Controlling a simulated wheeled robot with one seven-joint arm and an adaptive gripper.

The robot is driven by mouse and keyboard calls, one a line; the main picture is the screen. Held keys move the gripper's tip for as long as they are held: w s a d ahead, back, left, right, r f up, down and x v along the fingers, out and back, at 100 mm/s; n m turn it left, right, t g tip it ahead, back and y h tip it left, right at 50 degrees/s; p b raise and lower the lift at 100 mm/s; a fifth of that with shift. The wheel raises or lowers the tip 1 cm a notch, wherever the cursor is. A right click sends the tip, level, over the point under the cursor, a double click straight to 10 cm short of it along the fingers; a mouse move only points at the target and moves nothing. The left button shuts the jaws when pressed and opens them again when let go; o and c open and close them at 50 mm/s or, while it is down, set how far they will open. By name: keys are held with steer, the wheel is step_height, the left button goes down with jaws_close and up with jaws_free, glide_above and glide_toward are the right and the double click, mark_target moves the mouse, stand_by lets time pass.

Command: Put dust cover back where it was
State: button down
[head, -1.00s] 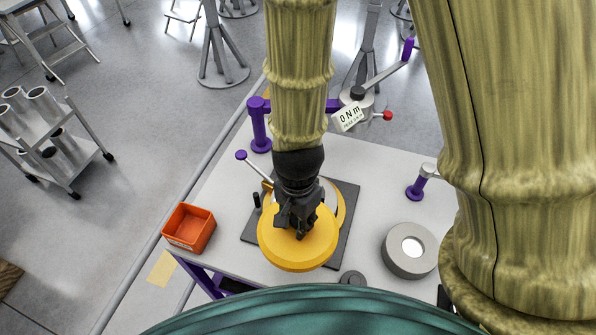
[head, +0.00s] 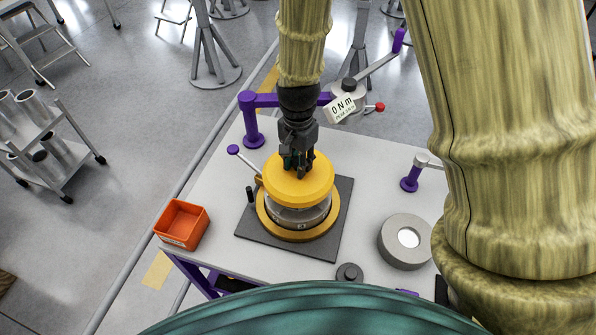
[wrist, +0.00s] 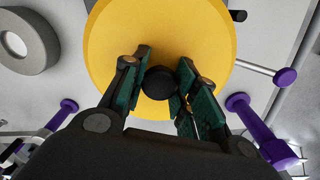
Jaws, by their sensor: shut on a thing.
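The dust cover is a yellow disc (head: 299,183) with a black knob (wrist: 160,83) at its middle. My gripper (head: 297,170) is shut on the knob from above, with a green-padded finger on each side of it in the wrist view. The cover is over a round glassy body (head: 299,214) with a golden ring (head: 301,235) around its base, on a dark square plate (head: 252,227). The cover looks level and sits toward the far side of the ring in the head view. I cannot tell whether it touches the body below.
An orange bin (head: 183,224) stands at the table's left edge. A grey ring (head: 390,242) lies to the right, near a small dark knob (head: 349,272). A purple-handled lever (head: 234,150) and a purple post (head: 250,120) stand close to the fixture.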

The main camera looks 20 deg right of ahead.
steer(key=shift+s+f+b, duration=0.15)
steer(key=shift+f+b, duration=1.5)
steer(key=shift+f, duration=0.15)
steer(key=shift+r, duration=0.1)
steer(key=shift+f, duration=0.4)
steer(key=shift+f, duration=0.2)
steer(key=c, duration=1.1)
jaws_free()
